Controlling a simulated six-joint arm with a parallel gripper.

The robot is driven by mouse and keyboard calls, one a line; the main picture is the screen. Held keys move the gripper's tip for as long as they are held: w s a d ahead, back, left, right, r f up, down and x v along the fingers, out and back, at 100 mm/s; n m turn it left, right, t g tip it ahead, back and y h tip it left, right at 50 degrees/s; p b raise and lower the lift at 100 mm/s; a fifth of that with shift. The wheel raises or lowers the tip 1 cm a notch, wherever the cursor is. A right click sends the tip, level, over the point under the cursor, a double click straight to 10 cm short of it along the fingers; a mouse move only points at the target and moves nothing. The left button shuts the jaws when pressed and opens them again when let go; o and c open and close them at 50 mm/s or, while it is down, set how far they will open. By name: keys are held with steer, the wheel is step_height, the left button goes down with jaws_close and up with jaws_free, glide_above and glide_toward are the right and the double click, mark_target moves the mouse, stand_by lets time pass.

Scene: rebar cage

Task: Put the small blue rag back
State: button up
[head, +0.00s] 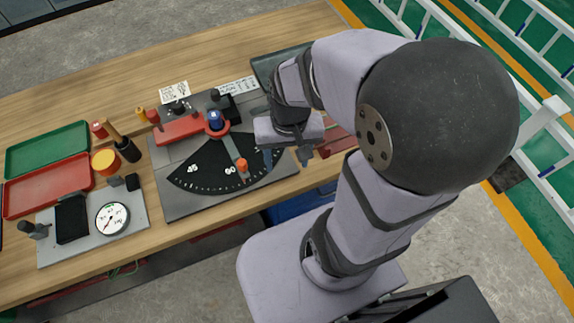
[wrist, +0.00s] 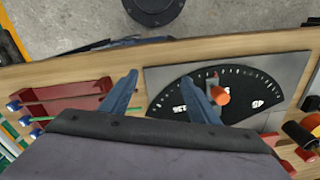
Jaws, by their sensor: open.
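I cannot make out a small blue rag for certain in either view. My gripper (head: 286,158) is open and empty, pointing down over the right end of the grey angle plate. In the wrist view its two bluish fingers (wrist: 157,75) stand apart, with bare wood and the plate's edge between them. The grey plate (head: 180,208) carries a black dial (head: 205,165) with white marks and an orange knob (head: 242,165). A blue knob (head: 215,119) sits on the red part by the dial. My arm hides part of the bench's right end.
A red holder (wrist: 65,98) lies right of the plate in the head view, partly behind my gripper. A blue bin (head: 300,205) is below the bench edge. Green (head: 45,150) and red (head: 48,188) trays and a round gauge (head: 112,218) are at left. The bench's back is mostly clear.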

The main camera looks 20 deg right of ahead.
steer(key=n, duration=0.1)
steer(key=s+n, duration=0.1)
steer(key=n, duration=0.1)
steer(key=shift+s+a+f, duration=0.3)
steer(key=shift+s+a, duration=0.1)
steer(key=shift+c, duration=0.7)
